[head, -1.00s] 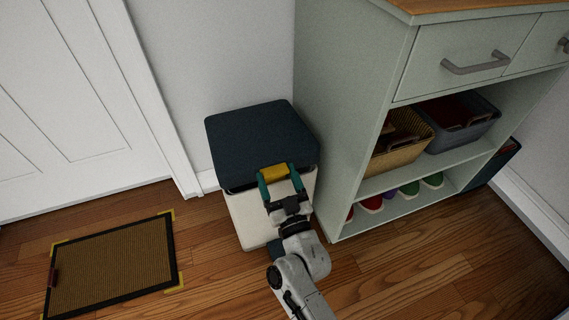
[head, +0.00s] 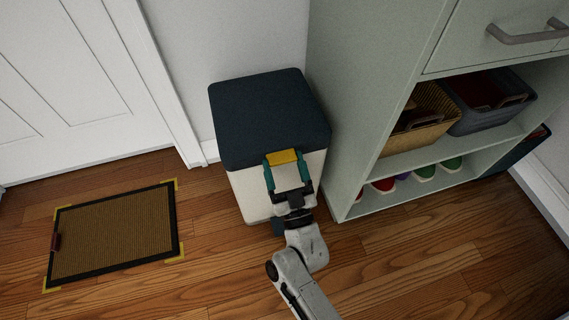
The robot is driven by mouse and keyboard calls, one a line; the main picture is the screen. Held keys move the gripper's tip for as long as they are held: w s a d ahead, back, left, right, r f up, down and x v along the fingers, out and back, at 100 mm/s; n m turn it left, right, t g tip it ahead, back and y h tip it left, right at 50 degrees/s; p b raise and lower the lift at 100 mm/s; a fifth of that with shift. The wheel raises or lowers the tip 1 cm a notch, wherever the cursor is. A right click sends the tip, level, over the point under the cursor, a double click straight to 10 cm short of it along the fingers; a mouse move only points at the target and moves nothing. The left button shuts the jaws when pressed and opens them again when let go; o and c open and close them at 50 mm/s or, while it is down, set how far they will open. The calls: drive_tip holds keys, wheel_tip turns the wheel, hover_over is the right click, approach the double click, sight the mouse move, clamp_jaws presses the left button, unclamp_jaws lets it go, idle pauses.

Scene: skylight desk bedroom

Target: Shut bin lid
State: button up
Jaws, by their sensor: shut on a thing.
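The bin (head: 245,192) is a cream box standing between the wall and the cabinet. Its dark blue lid (head: 265,110) lies down over the top, with no gap visible along its front edge. A yellow tab (head: 283,157) sits at the lid's front edge. My gripper (head: 285,168) is at the front of the bin, its green fingers closed on the yellow tab from either side. The lower front of the bin is partly hidden behind my gripper and arm.
A pale green cabinet (head: 358,110) stands close on the right, with baskets (head: 425,118) and shoes (head: 420,168) on its shelves. A brown mat (head: 115,235) lies on the floor at left. A white door (head: 70,80) is behind it. Wood floor is clear in front.

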drive_tip(key=o, duration=1.2)
drive_tip(key=shift+s+d+f, duration=0.1)
drive_tip(key=shift+f, duration=0.8)
drive_tip(key=shift+c, duration=0.2)
drive_tip(key=o, duration=0.4)
drive_tip(key=shift+r, duration=0.35)
drive_tip(key=shift+c, duration=0.2)
drive_tip(key=p+v, duration=0.2)
drive_tip(key=v, duration=0.8)
drive_tip(key=shift+s, duration=0.4)
drive_tip(key=shift+w+d+f, duration=0.1)
drive_tip(key=shift+d, duration=0.05)
